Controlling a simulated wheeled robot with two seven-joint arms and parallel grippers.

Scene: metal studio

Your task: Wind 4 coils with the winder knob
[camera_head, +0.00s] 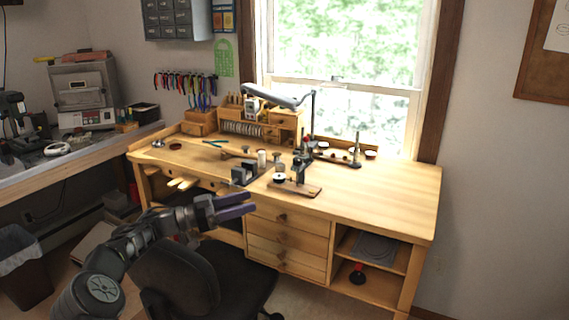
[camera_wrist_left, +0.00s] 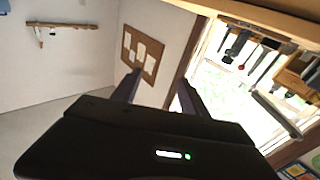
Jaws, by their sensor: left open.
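A small winder-like device (camera_head: 301,168) with a dark upright stands on a reddish-brown base board (camera_head: 296,188) near the front edge of the wooden bench. Its knob is too small to make out, and no wound coils can be told apart. My left gripper (camera_head: 250,203) is open and empty, in front of the bench's front edge, to the left of and lower in the picture than the device. In the left wrist view its two fingers (camera_wrist_left: 160,88) stand apart with nothing between them. My right gripper is in neither view.
The bench top (camera_head: 390,190) is clear at right. A dark vise-like block (camera_head: 243,174) sits at the front edge, left of the device. A lamp (camera_head: 272,95) rises behind. A black chair (camera_head: 180,275) stands close below my left arm. The wrist view shows a cork board (camera_wrist_left: 142,52).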

